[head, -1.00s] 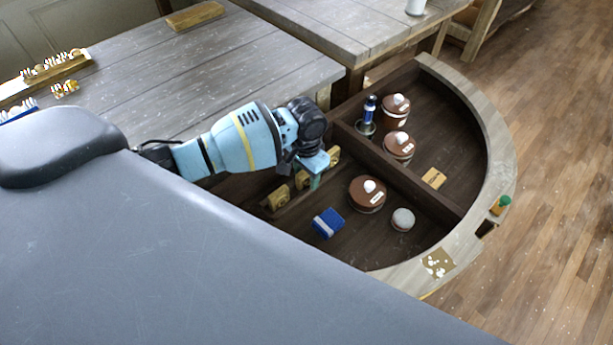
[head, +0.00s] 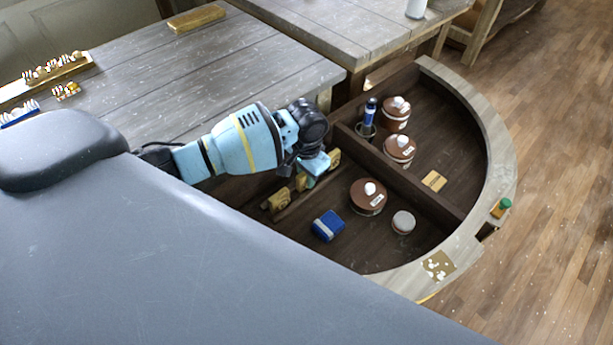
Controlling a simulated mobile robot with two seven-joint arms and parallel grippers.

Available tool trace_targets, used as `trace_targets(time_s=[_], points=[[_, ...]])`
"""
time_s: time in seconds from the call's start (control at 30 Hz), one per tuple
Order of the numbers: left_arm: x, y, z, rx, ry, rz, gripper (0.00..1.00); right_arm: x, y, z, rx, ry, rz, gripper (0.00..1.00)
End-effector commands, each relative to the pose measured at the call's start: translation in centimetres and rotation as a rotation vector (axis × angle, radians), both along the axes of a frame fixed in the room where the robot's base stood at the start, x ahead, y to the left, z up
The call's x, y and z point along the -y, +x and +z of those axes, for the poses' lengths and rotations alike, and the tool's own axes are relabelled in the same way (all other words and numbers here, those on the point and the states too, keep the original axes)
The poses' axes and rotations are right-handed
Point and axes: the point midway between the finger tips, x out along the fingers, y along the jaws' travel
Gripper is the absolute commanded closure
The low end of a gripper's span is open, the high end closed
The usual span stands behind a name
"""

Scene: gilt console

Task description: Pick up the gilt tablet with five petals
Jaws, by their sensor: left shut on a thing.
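Three small gilt tablets stand in a row in the near left compartment of the rounded tray: a left one (head: 279,200), a middle one (head: 300,182) and a right one (head: 333,160). Their petals are too small to count. My left gripper (head: 311,181) reaches down into the row, between the middle and right tablets. It is shut on a tablet, apparently the middle one, whose right side its fingers cover. The held tablet is still down at the level of the row. My right gripper is not in view.
Near the row are a blue box (head: 328,225), a brown lidded jar (head: 368,196) and a pale round knob (head: 403,222). A divider (head: 400,172) separates them from two more jars and a blue-handled item (head: 369,115).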

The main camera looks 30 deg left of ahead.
Motion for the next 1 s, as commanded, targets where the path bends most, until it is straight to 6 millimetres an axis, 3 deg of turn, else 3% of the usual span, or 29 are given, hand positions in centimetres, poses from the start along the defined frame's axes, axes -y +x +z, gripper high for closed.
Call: trace_targets(time_s=[0.27, 0.7, 1.0], points=[[0.0, 0.1, 3.6, 0.006, -0.002, 0.000, 1.00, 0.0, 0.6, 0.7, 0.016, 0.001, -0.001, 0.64], [10.1, -1.9, 4.1, 0.001, -0.004, -0.004, 1.00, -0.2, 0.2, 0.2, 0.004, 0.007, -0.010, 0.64], [14.5, -2.7, 4.5, -0.001, -0.002, -0.001, 1.00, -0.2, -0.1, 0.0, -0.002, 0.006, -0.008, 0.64]])
